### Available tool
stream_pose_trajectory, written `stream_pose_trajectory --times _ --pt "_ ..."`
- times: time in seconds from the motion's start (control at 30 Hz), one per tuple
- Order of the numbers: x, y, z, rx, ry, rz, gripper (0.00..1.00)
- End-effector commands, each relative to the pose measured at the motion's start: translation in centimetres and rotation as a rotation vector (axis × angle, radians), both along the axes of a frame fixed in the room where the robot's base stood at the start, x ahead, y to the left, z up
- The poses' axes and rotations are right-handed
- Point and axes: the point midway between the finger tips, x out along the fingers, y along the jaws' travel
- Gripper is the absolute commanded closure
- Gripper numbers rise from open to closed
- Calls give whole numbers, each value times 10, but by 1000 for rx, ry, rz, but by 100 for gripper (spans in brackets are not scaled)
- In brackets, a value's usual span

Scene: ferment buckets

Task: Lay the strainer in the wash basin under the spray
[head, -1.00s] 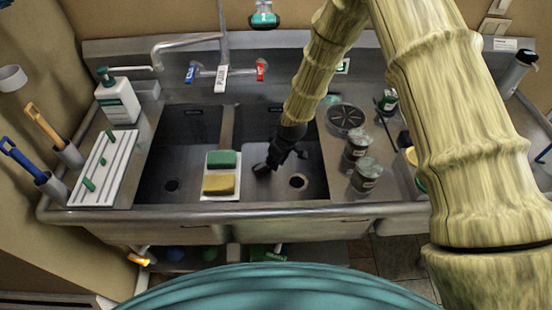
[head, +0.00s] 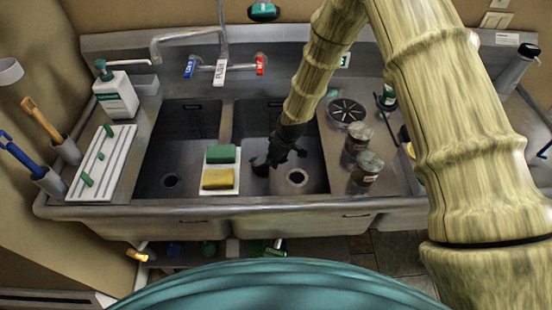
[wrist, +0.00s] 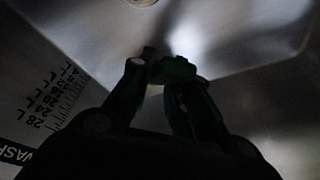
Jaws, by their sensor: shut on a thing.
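My gripper (head: 272,161) is down inside the right-hand basin (head: 312,183), left of its round drain. In the wrist view, my gripper (wrist: 165,72) has its fingertips closed on a small dark green thing (wrist: 176,69). The wall there carries litre marks and a partly visible "WASH" label (wrist: 16,153). I cannot tell whether the held thing is part of the strainer; no strainer shows clearly in either view. The spray hose (head: 222,45) hangs behind the basins, with a white "PUSH" tag (head: 220,73) at its lower end.
A tray with a green sponge (head: 221,154) and a yellow sponge (head: 217,178) straddles the divider. A black spoked disc (head: 346,111) and lidded jars (head: 366,167) are on the right deck. A white rack (head: 101,165) and soap bottle (head: 117,93) stand left. The left basin (head: 180,150) looks empty.

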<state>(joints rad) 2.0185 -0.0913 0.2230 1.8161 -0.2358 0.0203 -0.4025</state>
Motion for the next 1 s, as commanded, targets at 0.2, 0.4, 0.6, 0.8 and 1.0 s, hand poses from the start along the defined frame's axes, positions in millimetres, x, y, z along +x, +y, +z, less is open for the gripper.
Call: stream_pose_trajectory --times 0.2,0.4,0.6,0.8,1.0 --pt "-1 0 -6 0 3 1 100" --pt "-1 0 -9 0 3 1 100" --pt "-1 0 -11 -1 2 0 100" --pt "-1 0 -11 -1 2 0 100" --pt "-1 0 -10 -1 2 0 56"
